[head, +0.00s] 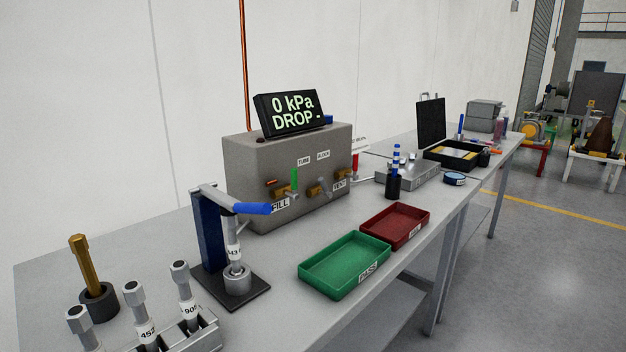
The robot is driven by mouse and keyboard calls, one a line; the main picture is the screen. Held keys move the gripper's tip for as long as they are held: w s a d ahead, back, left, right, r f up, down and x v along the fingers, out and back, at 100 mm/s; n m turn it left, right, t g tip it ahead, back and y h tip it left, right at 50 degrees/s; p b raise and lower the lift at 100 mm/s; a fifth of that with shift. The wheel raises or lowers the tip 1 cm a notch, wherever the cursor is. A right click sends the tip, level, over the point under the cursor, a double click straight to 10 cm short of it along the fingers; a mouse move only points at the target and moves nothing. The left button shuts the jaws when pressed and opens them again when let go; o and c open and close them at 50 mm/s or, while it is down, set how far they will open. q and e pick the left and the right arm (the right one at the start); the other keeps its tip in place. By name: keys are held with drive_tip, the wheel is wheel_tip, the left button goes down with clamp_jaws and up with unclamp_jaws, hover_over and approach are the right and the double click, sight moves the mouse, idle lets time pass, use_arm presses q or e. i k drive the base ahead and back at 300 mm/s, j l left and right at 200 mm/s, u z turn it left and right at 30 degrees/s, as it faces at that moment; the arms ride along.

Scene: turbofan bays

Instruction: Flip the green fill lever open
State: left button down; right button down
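The green fill lever (294,180) stands upright on the front face of a grey test box (245,165), just above and right of the FILL label (280,205). Brass-coloured fittings sit beside it. A display (291,113) on top of the box reads "0 kPa DROP -". A red lever (355,165) stands at the right end of the box, near the VENT label. Neither of my grippers shows in the head view.
A blue-handled press (209,235) stands in front of the box's left side. Green (315,286) and red (418,232) trays lie right of it along the grey bench's front edge. A rack of labelled fittings (206,330) and a brass tool (83,262) are at the near left.

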sight(294, 179)
drive_tip(key=i+l, duration=0.1)
drive_tip(key=l, duration=0.3)
drive_tip(key=i+l, duration=0.1)
drive_tip(key=l, duration=0.3)
drive_tip(key=i+l+z, duration=0.1)
drive_tip(key=l, duration=0.3)
drive_tip(key=i+l, duration=0.15)
drive_tip(key=l, duration=0.2)
drive_tip(key=i+l, duration=0.1)
drive_tip(key=l, duration=0.3)
